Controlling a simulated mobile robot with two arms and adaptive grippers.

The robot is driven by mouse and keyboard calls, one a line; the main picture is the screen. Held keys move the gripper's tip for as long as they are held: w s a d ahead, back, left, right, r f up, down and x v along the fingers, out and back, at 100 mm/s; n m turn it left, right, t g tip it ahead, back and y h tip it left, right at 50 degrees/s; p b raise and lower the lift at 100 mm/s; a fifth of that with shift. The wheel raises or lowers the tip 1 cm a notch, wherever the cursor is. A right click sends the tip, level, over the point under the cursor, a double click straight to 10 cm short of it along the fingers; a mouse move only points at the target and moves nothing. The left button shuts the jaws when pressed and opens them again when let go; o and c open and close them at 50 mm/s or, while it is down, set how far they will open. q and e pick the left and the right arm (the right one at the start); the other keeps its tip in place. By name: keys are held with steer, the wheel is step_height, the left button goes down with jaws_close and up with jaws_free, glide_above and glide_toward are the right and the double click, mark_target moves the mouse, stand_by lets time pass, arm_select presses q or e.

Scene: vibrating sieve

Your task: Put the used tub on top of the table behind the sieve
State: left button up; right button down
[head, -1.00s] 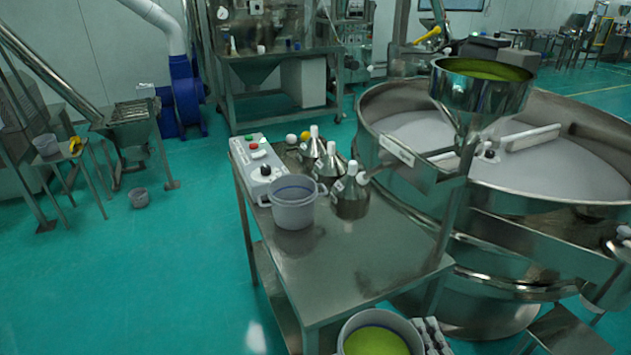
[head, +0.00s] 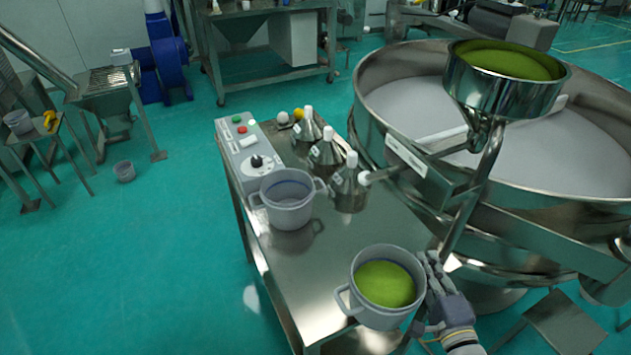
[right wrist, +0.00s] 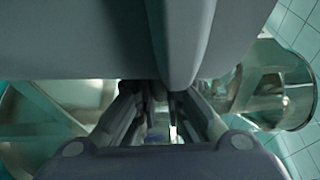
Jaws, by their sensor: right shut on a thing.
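A grey tub with green powder in it (head: 364,318) is at the front of the head view, upright above or on the near end of the steel table (head: 300,265). My right gripper (head: 432,284) is shut on the right side of this tub. In the right wrist view the tub's grey wall (right wrist: 70,40) fills the top, between the fingers (right wrist: 165,108). A second grey tub (head: 288,212), with no green in it, stands on the table. The round steel sieve (head: 400,188) is at the right. My left gripper is out of view.
A control box (head: 240,150) and several steel funnel-shaped vessels (head: 349,188) stand at the table's far end. A stool (head: 30,135) at left bears another tub. Open floor lies left of the table.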

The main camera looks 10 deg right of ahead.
steer(key=w+a+f+b, duration=0.1)
steer(key=w+a+b, duration=0.1)
steer(key=w+a, duration=0.1)
steer(key=w+a+f+b, duration=0.2)
steer(key=w+a+b, duration=0.1)
steer(key=w+a, duration=0.1)
steer(key=w+a+f+b, duration=0.1)
steer(key=w+a+b, duration=0.2)
steer(key=w+a, duration=0.1)
steer(key=shift+a+f, duration=0.1)
steer(key=shift+f, duration=0.15)
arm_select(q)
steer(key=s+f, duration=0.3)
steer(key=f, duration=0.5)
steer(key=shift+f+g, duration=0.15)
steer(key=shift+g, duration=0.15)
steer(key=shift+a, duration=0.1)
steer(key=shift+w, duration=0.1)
